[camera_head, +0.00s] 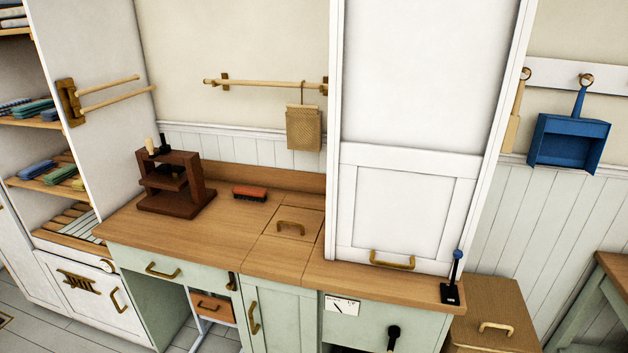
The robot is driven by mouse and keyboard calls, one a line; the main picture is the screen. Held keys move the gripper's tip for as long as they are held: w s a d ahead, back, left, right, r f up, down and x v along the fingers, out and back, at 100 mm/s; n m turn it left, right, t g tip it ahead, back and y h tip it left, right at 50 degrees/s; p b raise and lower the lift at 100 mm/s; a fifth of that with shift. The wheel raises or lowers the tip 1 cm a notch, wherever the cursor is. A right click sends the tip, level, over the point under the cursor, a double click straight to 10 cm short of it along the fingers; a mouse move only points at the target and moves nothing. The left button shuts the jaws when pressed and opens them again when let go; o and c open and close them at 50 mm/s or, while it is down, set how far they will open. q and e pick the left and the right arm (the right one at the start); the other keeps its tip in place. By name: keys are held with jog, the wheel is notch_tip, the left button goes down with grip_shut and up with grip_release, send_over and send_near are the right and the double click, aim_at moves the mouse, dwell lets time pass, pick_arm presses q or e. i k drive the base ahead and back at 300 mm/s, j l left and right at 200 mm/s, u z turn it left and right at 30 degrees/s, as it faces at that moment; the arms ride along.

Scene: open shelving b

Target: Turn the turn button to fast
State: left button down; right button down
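No part is marked clearly as the turn button, and I cannot read the word "fast" anywhere. A small dark upright piece (231,282) sits on the green bench front, at the right end of the drawer, and may be the turn button. A black knob or handle (393,335) shows on the bench front at the lower right, near a white plate with a dark pointer mark (342,305). A round pale dial (107,266) is on the left white cabinet, above its door. Neither of my grippers is in view.
The wooden worktop (240,225) holds a brown rack (177,184), a red brush (250,194) and a black-based lever (453,285). A tall white panel (410,205) stands at the back right. A wooden box (490,315) is at right. The worktop's middle is mostly clear.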

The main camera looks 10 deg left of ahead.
aim_at(230, 285)
jog(key=j, duration=0.45)
jog(key=i+j, duration=0.15)
jog(key=j, duration=0.25)
jog(key=j+u, duration=0.1)
jog(key=j, duration=0.35)
jog(key=i+j, duration=0.15)
jog(key=j, duration=0.25)
jog(key=i+j+u, duration=0.1)
jog(key=j, duration=0.35)
jog(key=i+j, duration=0.1)
jog(key=j, duration=0.3)
jog(key=i+j, duration=0.1)
jog(key=j, duration=0.35)
jog(key=i+j+u, duration=0.1)
jog(key=j, duration=0.3)
